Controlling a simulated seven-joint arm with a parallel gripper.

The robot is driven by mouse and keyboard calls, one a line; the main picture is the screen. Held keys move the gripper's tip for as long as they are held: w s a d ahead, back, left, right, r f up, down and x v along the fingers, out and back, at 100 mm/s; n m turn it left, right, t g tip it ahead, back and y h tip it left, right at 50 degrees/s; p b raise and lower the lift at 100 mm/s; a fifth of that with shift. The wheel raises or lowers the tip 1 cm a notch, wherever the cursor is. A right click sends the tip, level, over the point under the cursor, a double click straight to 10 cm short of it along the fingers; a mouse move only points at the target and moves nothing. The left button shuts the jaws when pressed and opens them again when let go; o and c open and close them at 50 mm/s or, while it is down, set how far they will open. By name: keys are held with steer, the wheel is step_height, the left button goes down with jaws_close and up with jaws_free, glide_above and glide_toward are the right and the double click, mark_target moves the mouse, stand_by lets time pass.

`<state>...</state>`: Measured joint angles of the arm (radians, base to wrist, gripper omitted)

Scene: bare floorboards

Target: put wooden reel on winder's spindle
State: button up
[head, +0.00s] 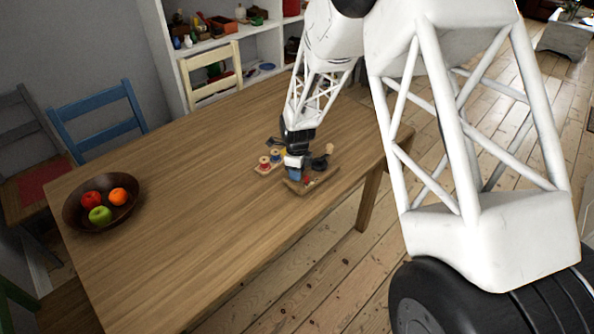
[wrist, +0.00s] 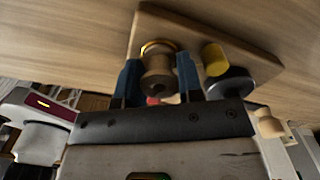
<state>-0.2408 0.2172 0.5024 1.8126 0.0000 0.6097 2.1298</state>
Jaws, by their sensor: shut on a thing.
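My gripper (wrist: 158,62) is shut on a brown wooden reel (wrist: 157,80), with one blue finger on each side of it in the wrist view. In the head view my gripper (head: 295,175) is over the winder and hides the reel. The winder's wooden base (head: 319,183) lies near the table's right edge; the base (wrist: 195,32) also shows beyond the reel in the wrist view. A brass-coloured ring (wrist: 157,45) shows at the reel's far end. The spindle cannot be made out, and I cannot tell whether the reel is around it.
The winder has a dark wheel (wrist: 232,84), a yellow cylinder (wrist: 215,58) and a pale knob (wrist: 268,125). A small board with red and blue reels (head: 265,168) lies left of the winder. A fruit bowl (head: 72,215) stands far left. The table between is clear.

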steer(key=o, duration=1)
steer(key=shift+r, duration=0.1)
steer(key=shift+r, duration=3.4)
